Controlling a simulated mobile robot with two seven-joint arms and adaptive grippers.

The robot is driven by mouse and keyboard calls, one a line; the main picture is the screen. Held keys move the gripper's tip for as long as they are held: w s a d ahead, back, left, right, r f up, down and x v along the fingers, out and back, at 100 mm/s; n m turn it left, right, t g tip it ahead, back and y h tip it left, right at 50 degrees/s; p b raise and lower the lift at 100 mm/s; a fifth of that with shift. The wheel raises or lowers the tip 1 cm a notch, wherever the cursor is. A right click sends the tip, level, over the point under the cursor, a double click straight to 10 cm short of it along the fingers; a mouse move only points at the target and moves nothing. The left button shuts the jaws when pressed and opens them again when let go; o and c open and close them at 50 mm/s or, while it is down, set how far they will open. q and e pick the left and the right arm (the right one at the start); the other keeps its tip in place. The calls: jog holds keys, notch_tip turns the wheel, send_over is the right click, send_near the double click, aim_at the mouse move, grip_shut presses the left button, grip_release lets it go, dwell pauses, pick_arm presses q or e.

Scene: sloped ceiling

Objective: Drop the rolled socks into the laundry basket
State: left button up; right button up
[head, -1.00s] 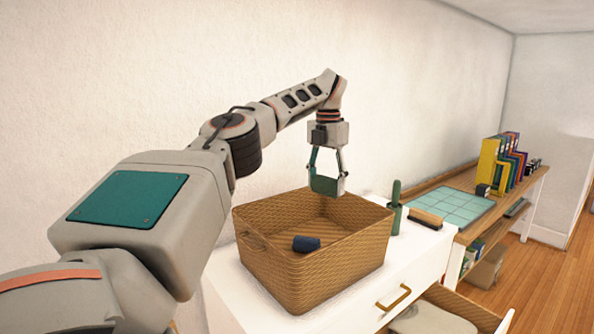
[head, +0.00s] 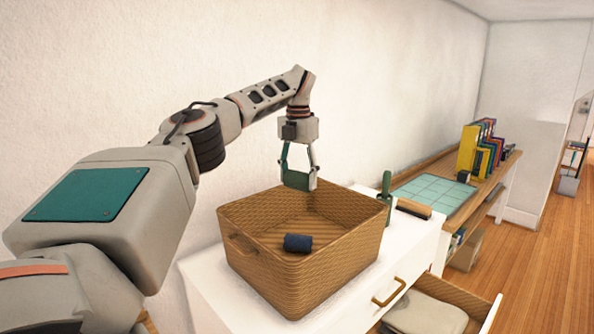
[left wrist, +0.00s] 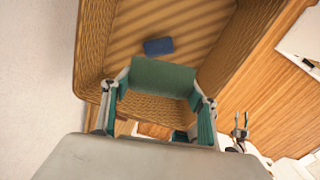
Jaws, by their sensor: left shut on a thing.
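My left gripper (head: 298,172) is shut on a roll of green socks (head: 298,181), held between its two fingers above the far part of the basket. The green socks (left wrist: 163,77) also show between the fingers in the left wrist view. The woven tan laundry basket (head: 312,282) stands open on a white dresser. A roll of dark blue socks (head: 298,243) lies on the basket's floor near its front wall; the left wrist view shows it too (left wrist: 158,46), apart from the green roll.
An open drawer (head: 462,297) with pale cloth sticks out at the lower right. A side table with a mat (head: 433,191) and upright books (head: 468,150) stands beyond.

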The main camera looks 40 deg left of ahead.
aim_at(298, 172)
pick_arm(q)
jog(key=shift+f, duration=1.8)
jog(key=o, duration=1.1)
jog(key=shift+r, duration=0.15)
notch_tip(298, 172, up, 7)
jog(key=shift+r, duration=0.15)
